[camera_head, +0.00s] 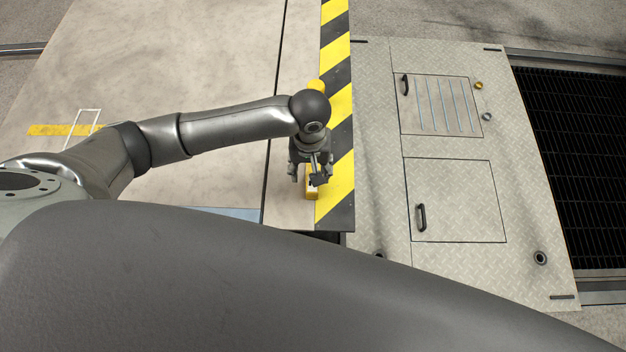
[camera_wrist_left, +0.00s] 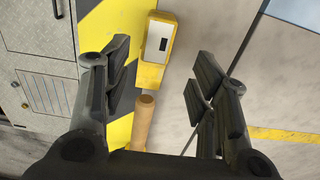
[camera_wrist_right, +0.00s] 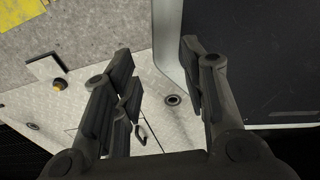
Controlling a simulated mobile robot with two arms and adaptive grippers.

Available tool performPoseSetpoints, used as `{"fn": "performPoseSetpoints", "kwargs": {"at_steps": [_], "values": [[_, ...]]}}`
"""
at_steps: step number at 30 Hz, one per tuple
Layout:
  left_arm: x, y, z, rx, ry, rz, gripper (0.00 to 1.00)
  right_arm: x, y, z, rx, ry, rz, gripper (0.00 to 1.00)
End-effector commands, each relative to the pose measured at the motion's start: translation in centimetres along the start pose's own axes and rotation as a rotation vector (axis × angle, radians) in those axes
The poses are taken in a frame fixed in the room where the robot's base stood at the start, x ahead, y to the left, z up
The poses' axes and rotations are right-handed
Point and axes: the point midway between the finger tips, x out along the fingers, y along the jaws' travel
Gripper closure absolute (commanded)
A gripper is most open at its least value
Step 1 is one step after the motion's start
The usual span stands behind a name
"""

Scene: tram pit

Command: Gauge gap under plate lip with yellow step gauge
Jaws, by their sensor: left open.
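A yellow block (camera_wrist_left: 157,45) with a white face and a dark window lies near the striped edge, apparently the step gauge. It shows in the head view (camera_head: 312,190), partly hidden by my left gripper (camera_head: 311,170). In the left wrist view my left gripper (camera_wrist_left: 161,60) is open, its fingers to either side of the line to the block, with nothing held. A tan cylinder (camera_wrist_left: 145,115) stands or lies nearer that camera; it looks yellow in the head view (camera_head: 316,86). My right gripper (camera_wrist_right: 157,54) is open and empty. I cannot make out the plate lip's gap.
A black-and-yellow striped strip (camera_head: 338,110) edges the pale bench surface (camera_head: 200,60). Right of it is a metal tread plate (camera_head: 375,130) with two hatches, handles and small knobs. A dark grating (camera_head: 575,150) lies farther right. A dark panel (camera_wrist_right: 265,60) is close to my right gripper.

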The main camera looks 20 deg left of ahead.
Motion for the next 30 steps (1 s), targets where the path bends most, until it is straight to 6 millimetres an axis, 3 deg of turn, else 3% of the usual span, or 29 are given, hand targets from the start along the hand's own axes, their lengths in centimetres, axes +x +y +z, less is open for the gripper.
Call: {"fn": "performPoseSetpoints", "kwargs": {"at_steps": [5,13,22,30], "values": [[1.4,0.1,0.1,0.000,0.000,0.000,0.46,0.2,0.1,0.6,-0.001,-0.009,0.001,0.60],[5.2,0.4,0.2,0.000,0.001,-0.002,0.46,0.7,0.4,-1.9,-0.001,0.031,0.005,0.60],[5.8,0.4,0.2,0.001,0.002,0.000,0.46,0.7,0.4,-1.7,-0.001,0.028,0.005,0.60],[5.8,0.4,0.2,0.001,0.001,0.000,0.79,0.7,0.2,-0.8,-0.001,0.014,0.002,0.60]]}}
